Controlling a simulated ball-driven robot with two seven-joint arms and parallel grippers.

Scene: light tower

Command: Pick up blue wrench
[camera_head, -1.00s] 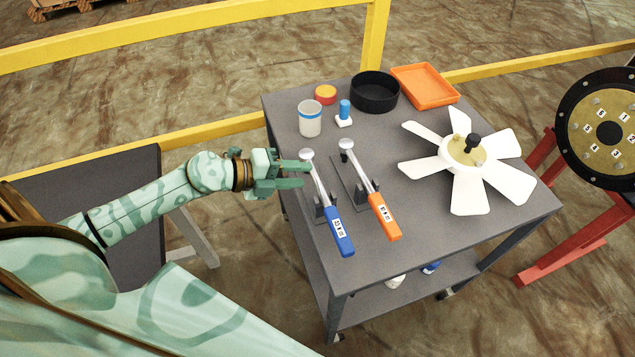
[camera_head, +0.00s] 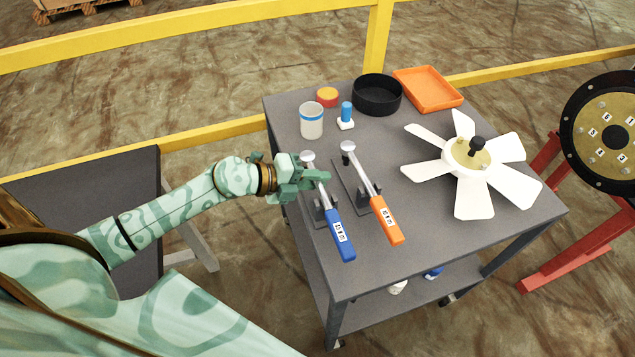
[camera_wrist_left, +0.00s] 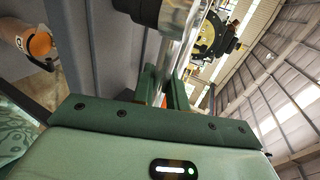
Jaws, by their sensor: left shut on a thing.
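The blue wrench (camera_head: 340,237) has a blue handle with a white label, a silver shaft and a round silver head. It lies in a stand on the grey cart. My left gripper (camera_head: 318,180) is shut on its shaft, between head and handle. In the left wrist view the silver shaft (camera_wrist_left: 180,45) passes between the green fingers (camera_wrist_left: 166,88). The fingers hide part of the shaft. I cannot tell whether the wrench is clear of its stand. My right gripper is not in view.
An orange-handled wrench (camera_head: 386,220) lies close to the right in its own stand. A white fan (camera_head: 484,195), a black round bin (camera_head: 377,94), an orange tray (camera_head: 428,88) and a white cup (camera_head: 311,121) share the cart top (camera_head: 440,240). A yellow rail (camera_head: 215,130) runs behind.

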